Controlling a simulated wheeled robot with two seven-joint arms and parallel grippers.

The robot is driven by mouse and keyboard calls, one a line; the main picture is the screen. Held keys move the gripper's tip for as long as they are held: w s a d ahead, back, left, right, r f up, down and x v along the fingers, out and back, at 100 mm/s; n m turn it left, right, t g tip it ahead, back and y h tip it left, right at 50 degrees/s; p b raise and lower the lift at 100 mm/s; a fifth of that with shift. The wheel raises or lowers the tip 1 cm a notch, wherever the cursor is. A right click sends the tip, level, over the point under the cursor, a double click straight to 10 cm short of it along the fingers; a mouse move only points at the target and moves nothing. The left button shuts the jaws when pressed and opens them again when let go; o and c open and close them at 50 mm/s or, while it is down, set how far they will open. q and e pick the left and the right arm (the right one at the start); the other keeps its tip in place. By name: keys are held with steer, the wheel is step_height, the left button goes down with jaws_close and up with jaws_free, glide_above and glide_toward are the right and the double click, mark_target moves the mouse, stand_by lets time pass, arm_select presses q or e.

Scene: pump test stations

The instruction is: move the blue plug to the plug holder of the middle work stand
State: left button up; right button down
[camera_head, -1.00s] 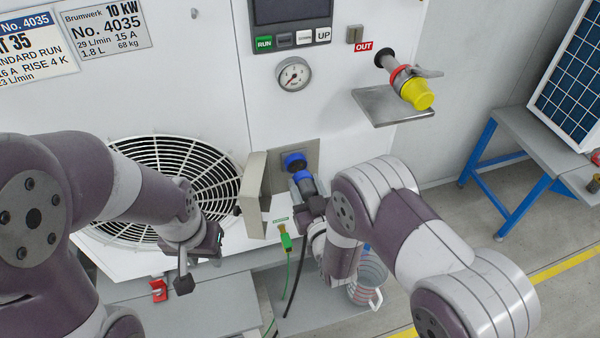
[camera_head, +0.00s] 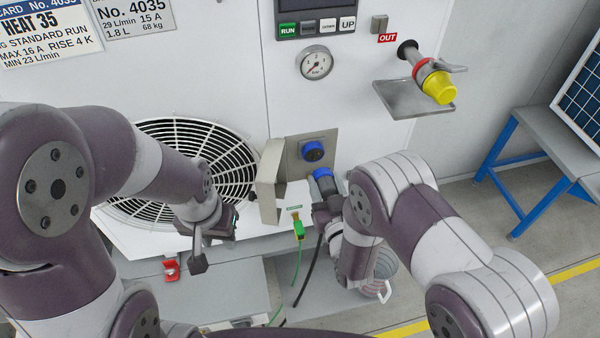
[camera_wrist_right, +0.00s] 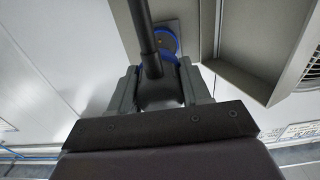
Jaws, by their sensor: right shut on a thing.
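The blue plug (camera_head: 324,184) is held in my right gripper (camera_head: 327,204), just below and in front of the blue-ringed socket (camera_head: 312,151) on the machine's front. A gap shows between plug and socket. In the right wrist view the fingers of my right gripper (camera_wrist_right: 158,85) close on the plug, mostly hidden, with a blue edge (camera_wrist_right: 169,58) showing and its black cable (camera_wrist_right: 146,35) crossing in front. The socket ring (camera_wrist_right: 166,40) shows behind it. My left gripper (camera_head: 198,250) hangs before the fan grille, seemingly empty; its jaw opening is unclear. I cannot make out a plug holder.
A metal flap (camera_head: 269,180) stands out left of the socket. A yellow-capped outlet (camera_head: 438,87) sits above a metal shelf (camera_head: 408,101). A clear jug (camera_head: 372,287) stands low by my right arm. A blue-legged table (camera_head: 500,150) is at right.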

steer(key=s+d+f+m+h, duration=0.1)
steer(key=d+f, duration=0.3)
steer(key=d, duration=0.4)
steer(key=s+d+f+m+h, duration=0.1)
steer(key=d+f+h, duration=0.3)
steer(key=d, duration=0.5)
steer(key=shift+d+f+m+t+h, duration=0.35)
steer(key=shift+f+m, duration=0.25)
steer(key=shift+m, duration=0.2)
steer(key=shift+s+a, duration=0.1)
